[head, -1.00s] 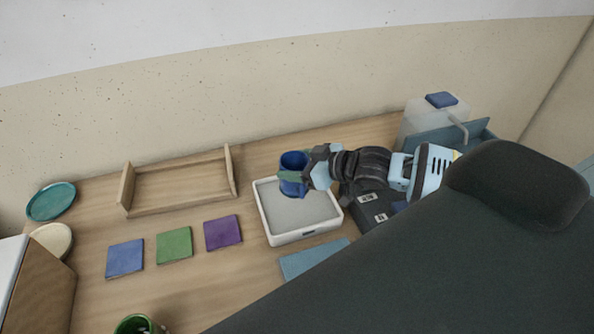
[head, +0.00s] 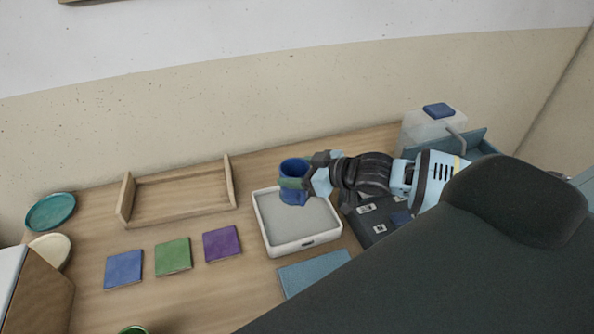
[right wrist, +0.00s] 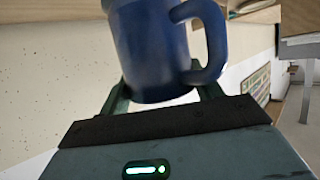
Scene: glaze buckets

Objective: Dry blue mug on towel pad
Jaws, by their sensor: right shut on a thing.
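The blue mug (head: 294,169) is held upright by my right gripper (head: 296,183) over the back part of a white tray with a grey inside (head: 298,247). In the right wrist view the mug (right wrist: 150,50) fills the space between the fingers, with its handle to the right. I cannot tell whether its base touches the tray. A flat blue-grey pad (head: 313,271), likely the towel pad, lies on the table in front of the tray. It is partly hidden by my own dark body. My left gripper is not in view.
Blue (head: 124,269), green (head: 173,256) and purple (head: 222,243) tiles lie left of the tray. A wooden rack (head: 180,195) stands behind them. A dark box (head: 378,219) and a clear container (head: 430,130) are at the right. A green rim (head: 133,330) shows at the bottom edge.

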